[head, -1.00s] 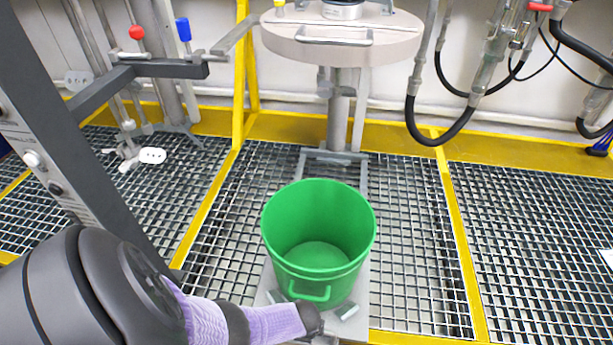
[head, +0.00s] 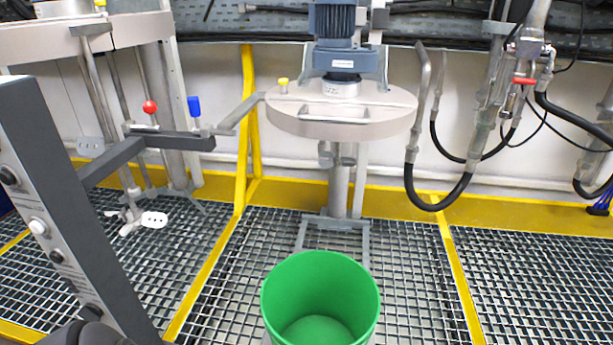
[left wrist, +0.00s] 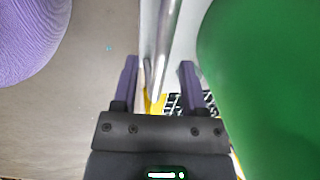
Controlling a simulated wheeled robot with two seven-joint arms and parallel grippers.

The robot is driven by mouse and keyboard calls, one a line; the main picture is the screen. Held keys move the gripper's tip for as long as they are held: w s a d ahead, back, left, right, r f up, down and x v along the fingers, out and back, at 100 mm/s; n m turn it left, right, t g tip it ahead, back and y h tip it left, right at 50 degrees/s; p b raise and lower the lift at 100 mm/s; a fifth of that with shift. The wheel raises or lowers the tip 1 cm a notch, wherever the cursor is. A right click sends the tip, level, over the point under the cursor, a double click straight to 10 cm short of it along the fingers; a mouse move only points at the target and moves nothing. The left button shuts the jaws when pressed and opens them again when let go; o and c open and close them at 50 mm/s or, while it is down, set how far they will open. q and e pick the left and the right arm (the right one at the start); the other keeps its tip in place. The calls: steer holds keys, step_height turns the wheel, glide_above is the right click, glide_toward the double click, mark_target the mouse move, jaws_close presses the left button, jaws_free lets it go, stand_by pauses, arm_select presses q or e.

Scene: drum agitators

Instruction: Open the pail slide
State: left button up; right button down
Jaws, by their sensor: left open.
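The green pail (head: 320,300) stands open at the bottom of the head view, on the grated floor side in front of the round lid unit. Its lower part and the slide plate under it are cut off by the picture edge. In the left wrist view the pail (left wrist: 265,80) fills the right side. My left gripper (left wrist: 160,78) is open, beside the pail, with a shiny metal bar (left wrist: 162,40) visible between its fingers. I cannot tell if the fingers touch the bar. My right gripper is not in view.
A round beige lid (head: 340,108) with a motor (head: 336,40) stands behind the pail. Grey rails (head: 335,232) run on the floor below it. A grey control post (head: 70,210) stands at left. Black hoses (head: 440,200) hang at right. Yellow floor beams flank the pail.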

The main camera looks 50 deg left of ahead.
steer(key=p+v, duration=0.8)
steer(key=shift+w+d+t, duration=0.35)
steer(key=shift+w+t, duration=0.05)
